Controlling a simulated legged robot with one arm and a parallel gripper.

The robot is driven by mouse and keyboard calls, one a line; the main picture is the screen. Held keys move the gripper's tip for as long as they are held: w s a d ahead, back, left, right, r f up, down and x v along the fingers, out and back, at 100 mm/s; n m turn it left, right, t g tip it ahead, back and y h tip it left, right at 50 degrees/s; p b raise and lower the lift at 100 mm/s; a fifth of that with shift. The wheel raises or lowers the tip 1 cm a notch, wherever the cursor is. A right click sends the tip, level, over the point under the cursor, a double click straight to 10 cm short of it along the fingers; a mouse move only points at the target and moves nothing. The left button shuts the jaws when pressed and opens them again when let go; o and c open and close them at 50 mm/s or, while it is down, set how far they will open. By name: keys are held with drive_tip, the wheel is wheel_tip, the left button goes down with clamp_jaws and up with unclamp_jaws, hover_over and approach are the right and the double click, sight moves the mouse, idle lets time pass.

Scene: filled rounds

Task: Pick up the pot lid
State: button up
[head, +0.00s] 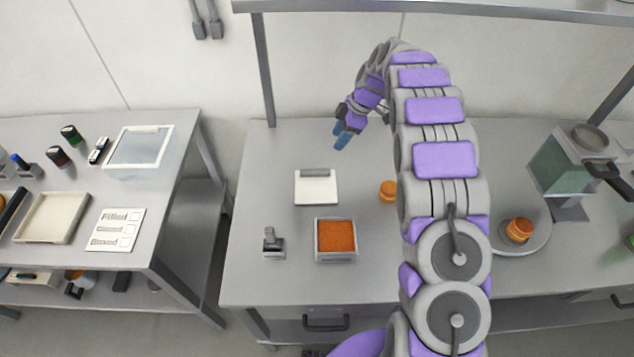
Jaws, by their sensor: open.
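My gripper (342,137) has blue fingertips and hangs above the back of the middle table, apart from everything on it. It is open and nothing shows between its fingers. No thing is clearly recognisable as the pot lid. A small orange round piece (387,190) stands on the table below and right of my gripper, close beside my arm in the picture. Another orange round piece (519,229) sits on a round grey plate (538,248) at the right. My arm hides part of the table between them.
A square tray with orange filling (336,237), a white pad (316,188) and a grey stamp-like tool (273,242) stand left of my arm. A greenish machine with a dark handle (562,165) stands at the right. A shelf (440,8) runs overhead. The left table (160,195) is separate.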

hover_over(316, 170)
drive_tip(key=d, duration=0.3)
wheel_tip(316, 170, down, 10)
drive_tip(key=shift+s+b, duration=0.15)
drive_tip(key=shift+b, duration=0.15)
drive_tip(key=x, duration=0.5)
drive_tip(key=shift+a+f+b, duration=0.2)
drive_tip(key=shift+a+b, duration=0.1)
drive_tip(key=shift+a, duration=0.1)
clamp_jaws()
